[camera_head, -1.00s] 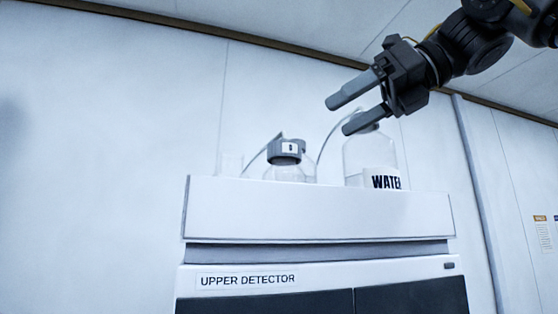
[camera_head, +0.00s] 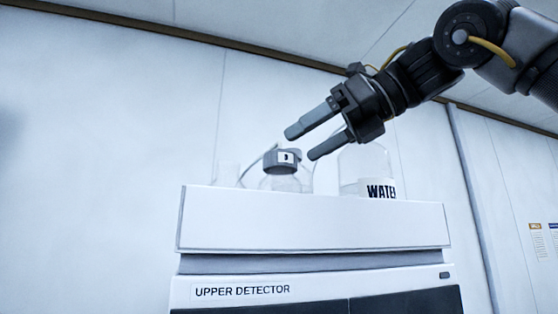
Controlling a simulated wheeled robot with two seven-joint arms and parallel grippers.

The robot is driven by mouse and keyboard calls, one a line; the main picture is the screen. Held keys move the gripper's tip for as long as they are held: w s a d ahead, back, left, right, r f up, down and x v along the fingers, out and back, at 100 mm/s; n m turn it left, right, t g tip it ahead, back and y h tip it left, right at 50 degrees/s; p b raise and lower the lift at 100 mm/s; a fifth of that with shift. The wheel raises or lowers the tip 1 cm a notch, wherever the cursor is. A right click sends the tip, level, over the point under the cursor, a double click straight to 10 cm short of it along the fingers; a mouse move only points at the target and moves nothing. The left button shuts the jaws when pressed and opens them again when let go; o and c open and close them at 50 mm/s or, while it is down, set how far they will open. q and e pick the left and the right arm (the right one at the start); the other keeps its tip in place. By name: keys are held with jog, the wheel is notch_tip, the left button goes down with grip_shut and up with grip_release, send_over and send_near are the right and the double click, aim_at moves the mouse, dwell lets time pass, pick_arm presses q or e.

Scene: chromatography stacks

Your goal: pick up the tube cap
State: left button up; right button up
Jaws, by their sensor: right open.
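A dark grey cap (camera_head: 281,161) with a small white label sits on a clear bottle (camera_head: 284,183) in the tray on top of the upper detector. My right gripper (camera_head: 298,145) is open and empty. Its two fingers point down and left, just above and to the right of the grey cap, apart from it as far as I can tell. The bottle's lower part is hidden behind the tray wall. My left gripper is not in view.
A clear bottle labelled WATER (camera_head: 366,170) stands right of the grey cap, below my right gripper. A small clear vessel (camera_head: 226,175) stands to the left. Thin tubing runs near the bottles. The tray's front wall (camera_head: 310,222) rises before them.

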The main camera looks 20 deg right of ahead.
aim_at(290, 156)
jog(key=x, duration=0.5)
jog(key=shift+w+f, duration=0.15)
jog(key=shift+w, duration=0.05)
jog(key=shift+s+d, duration=0.1)
jog(key=shift+s, duration=0.15)
jog(key=shift+c, duration=0.4)
jog(key=shift+s+d, duration=0.1)
jog(key=shift+c, duration=1.3)
jog(key=c, duration=0.7)
